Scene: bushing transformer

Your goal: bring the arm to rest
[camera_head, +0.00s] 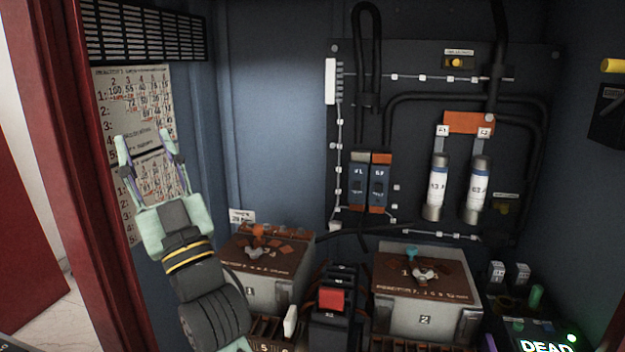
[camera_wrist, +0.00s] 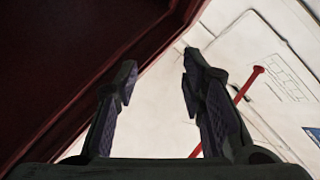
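My gripper (camera_head: 146,160) is pale green with purple-lined fingers. In the head view it points up at the left, in front of the paper charts on the cabinet's left wall. Its fingers are spread apart with nothing between them. In the wrist view my gripper (camera_wrist: 158,85) also shows both fingers apart and empty, with a dark red edge and a pale surface beyond. My arm runs down from it toward the bottom of the head view.
Transformer box 1 (camera_head: 280,287) and transformer box 2 (camera_head: 424,322) stand on the cabinet floor. A block with a red switch (camera_head: 332,299) is between them. A dark panel with breakers (camera_head: 370,182) and white cylinders (camera_head: 437,190) fills the back wall. The red door frame (camera_head: 62,150) is at left.

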